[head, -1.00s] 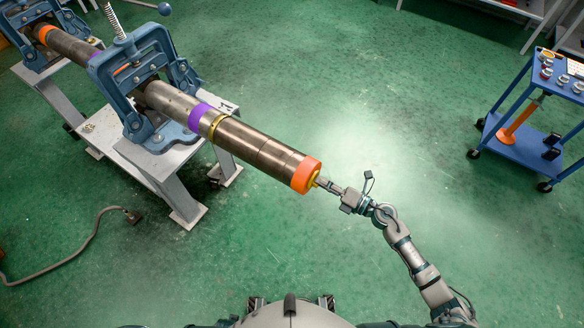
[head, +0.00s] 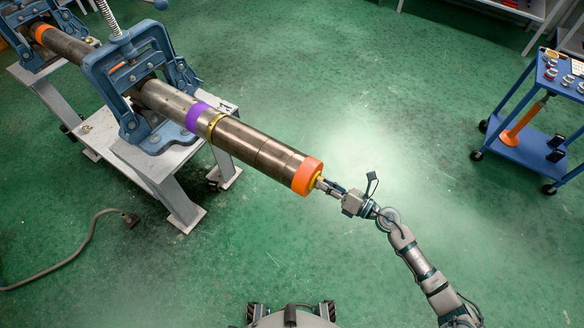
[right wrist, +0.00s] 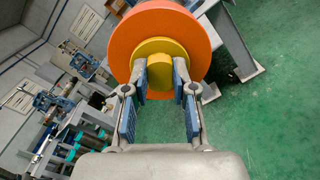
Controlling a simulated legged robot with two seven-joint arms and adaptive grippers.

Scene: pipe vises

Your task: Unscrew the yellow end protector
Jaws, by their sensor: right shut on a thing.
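The yellow end protector (right wrist: 161,62) sits in the orange end ring (right wrist: 163,24) of the pipe, its raised middle part facing my right wrist camera. In the head view, a little yellow (head: 317,179) shows at the end of the long grey pipe (head: 255,148), beside the orange band (head: 307,176). My right gripper (right wrist: 160,74) is shut on the raised part of the yellow protector, one finger on each side. In the head view my right gripper (head: 326,186) reaches the pipe end from the lower right. My left gripper is not in view.
Blue pipe vises (head: 140,80) on grey stands (head: 165,180) hold the pipe at the left. A blue cart (head: 525,145) with several small parts stands at the right. A cable (head: 75,255) lies on the green floor at the lower left. The floor around my right arm is clear.

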